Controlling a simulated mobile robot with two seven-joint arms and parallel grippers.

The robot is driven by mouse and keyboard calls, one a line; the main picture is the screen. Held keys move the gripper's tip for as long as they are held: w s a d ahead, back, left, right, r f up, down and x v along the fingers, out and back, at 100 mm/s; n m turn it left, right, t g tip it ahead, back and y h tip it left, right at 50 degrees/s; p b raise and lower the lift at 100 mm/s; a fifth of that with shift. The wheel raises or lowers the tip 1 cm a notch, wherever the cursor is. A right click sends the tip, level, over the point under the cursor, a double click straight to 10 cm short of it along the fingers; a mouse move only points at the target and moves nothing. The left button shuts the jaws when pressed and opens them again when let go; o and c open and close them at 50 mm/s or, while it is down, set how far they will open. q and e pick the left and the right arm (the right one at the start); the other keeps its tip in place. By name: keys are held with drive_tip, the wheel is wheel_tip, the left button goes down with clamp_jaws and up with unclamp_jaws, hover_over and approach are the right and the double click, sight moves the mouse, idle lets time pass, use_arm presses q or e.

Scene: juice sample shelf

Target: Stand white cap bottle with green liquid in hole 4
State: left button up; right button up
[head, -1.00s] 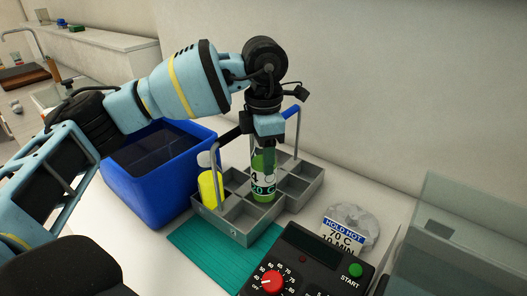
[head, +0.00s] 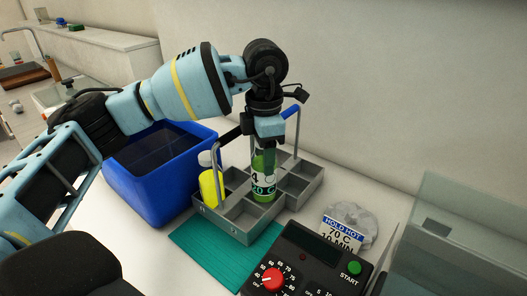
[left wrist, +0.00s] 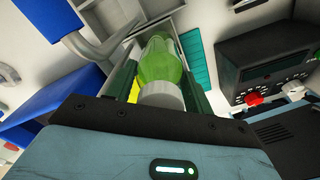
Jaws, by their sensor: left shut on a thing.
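The bottle with green liquid (head: 263,186) is upright at the grey divided carrier (head: 230,236), its lower part within the outline of a middle compartment. I cannot tell whether its base touches the floor, and no hole numbers are readable. My left gripper (head: 265,152) points down and is shut around the upper part of the bottle. In the left wrist view the green bottle (left wrist: 160,62) and its white cap (left wrist: 161,95) sit between the fingers of my left gripper (left wrist: 158,84). My right gripper is not in view.
A yellow bottle (head: 208,188) with a white cap stands in the carrier's left compartment. The carrier's blue handle (head: 291,110) rises close to my gripper. A blue bin (head: 150,190) is at left, a teal mat (head: 205,250) in front, a black heater (head: 320,262) at right. Several compartments are empty.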

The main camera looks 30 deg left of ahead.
use_arm(q)
drive_tip(key=o, duration=1.3)
drive_tip(key=shift+r, duration=0.15)
wheel_tip(320, 180, up, 4)
drive_tip(key=shift+f, duration=0.1)
wheel_tip(320, 180, up, 3)
drive_tip(key=shift+r, duration=0.5)
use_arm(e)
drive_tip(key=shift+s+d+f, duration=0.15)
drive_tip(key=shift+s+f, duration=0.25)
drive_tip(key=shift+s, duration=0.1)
